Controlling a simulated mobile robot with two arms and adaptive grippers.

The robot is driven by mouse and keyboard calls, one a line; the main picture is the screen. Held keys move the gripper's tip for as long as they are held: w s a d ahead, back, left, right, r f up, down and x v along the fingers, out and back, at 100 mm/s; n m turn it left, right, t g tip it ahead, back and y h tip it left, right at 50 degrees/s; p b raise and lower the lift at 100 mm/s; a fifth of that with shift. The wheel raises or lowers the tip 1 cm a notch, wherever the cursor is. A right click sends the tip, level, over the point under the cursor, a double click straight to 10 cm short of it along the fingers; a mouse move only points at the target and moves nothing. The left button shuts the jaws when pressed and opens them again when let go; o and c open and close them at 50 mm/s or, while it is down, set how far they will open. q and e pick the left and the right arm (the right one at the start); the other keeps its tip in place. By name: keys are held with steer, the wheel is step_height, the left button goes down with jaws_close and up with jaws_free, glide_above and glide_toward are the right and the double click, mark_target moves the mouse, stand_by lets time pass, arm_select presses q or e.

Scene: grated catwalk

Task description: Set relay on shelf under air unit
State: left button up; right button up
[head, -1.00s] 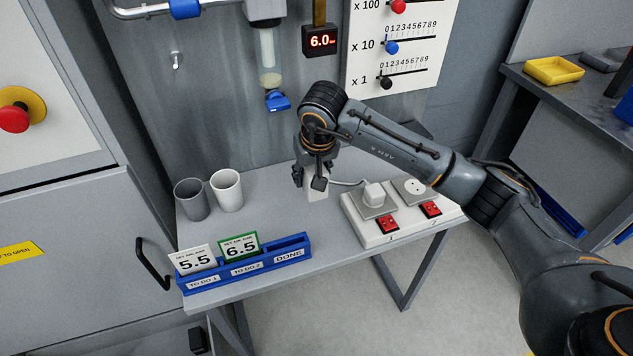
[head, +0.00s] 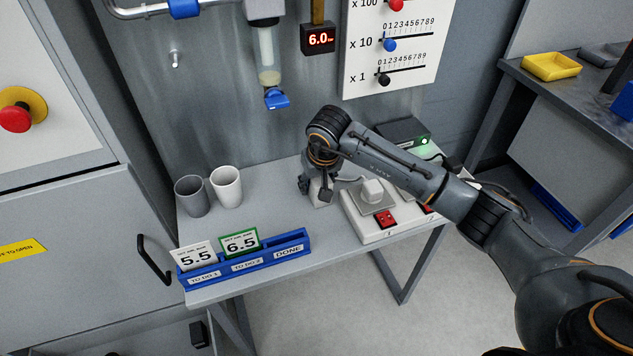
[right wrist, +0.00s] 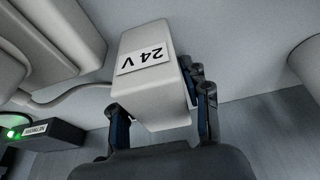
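The relay, a white box (right wrist: 155,75) labelled "24 V", is between the fingers of my right gripper (right wrist: 162,120). The fingers are closed against its sides. In the head view, the right gripper (head: 315,187) is low over the grey shelf (head: 270,205), and the box is partly hidden by the fingers. It appears at or very near the shelf top; exact contact cannot be told. The air unit (head: 268,55), with a clear bowl and blue drain piece, hangs on the wall above, behind and left of the gripper. My left gripper is not in view.
Two cups (head: 226,187) stand left on the shelf. A blue card rack (head: 265,262) lies along the front edge. A white socket strip (head: 368,228) with a plug (head: 372,190) is just right of the box. A dark box with a green light (head: 405,133) is behind my arm.

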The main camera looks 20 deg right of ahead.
steer(key=shift+o, duration=0.9)
steer(key=shift+r, duration=0.55)
steer(key=v, duration=1.1)
steer(key=shift+s+r+b, duration=0.1)
steer(key=shift+s+b, duration=0.1)
steer(key=shift+b, duration=0.15)
